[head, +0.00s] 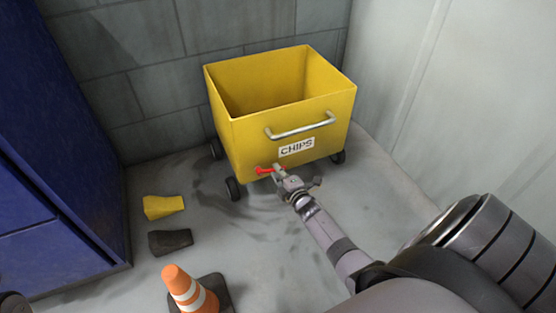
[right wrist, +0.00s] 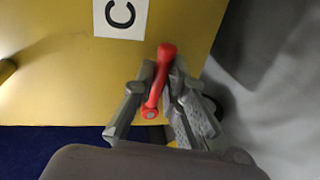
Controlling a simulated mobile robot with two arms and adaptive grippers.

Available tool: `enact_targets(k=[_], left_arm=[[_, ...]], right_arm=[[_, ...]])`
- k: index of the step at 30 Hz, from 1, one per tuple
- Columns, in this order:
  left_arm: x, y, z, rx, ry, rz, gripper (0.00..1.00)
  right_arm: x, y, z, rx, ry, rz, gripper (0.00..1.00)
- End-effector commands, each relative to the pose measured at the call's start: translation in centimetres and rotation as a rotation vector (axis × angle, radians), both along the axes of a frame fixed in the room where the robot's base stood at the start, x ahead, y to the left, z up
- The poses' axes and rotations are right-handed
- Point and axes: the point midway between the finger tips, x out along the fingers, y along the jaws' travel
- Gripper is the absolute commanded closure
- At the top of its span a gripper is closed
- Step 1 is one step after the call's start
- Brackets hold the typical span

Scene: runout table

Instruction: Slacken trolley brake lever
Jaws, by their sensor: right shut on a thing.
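The yellow trolley (head: 250,140) stands against the back wall, with a CHIPS label and a grey handle (head: 300,129) on its front. Its red brake lever (head: 265,170) is low on the front face, below the label. My right gripper (head: 281,172) is at the lever. In the right wrist view the red lever (right wrist: 163,68) lies between the fingers of the gripper (right wrist: 160,95), which is shut on it. The lever slants there, its rounded knob end up and its other end lower left. My left gripper is not in view.
A blue cabinet (head: 50,150) stands at the left. A yellow wedge (head: 163,207), a dark wedge (head: 170,242) and an orange-and-white cone (head: 185,290) are on the floor left of my right arm. A pale wall (head: 440,110) is at the right.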

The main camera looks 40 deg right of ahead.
Motion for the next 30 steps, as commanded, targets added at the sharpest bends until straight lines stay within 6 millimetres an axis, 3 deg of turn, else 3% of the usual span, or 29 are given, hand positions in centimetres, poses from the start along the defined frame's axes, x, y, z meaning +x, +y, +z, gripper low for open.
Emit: enact_targets(k=[18,19,27,30], left_arm=[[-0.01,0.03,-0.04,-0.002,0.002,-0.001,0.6],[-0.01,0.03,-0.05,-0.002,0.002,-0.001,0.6],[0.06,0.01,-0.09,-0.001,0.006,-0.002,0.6],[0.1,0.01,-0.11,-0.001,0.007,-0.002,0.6]], right_arm=[[0.05,0.07,0.26,-0.039,0.009,0.001,1.0],[0.05,0.07,0.26,-0.039,0.009,0.001,0.87],[0.04,0.06,0.24,-0.039,0.009,0.001,0.69],[0.04,0.05,0.24,-0.039,0.009,0.001,0.67]])
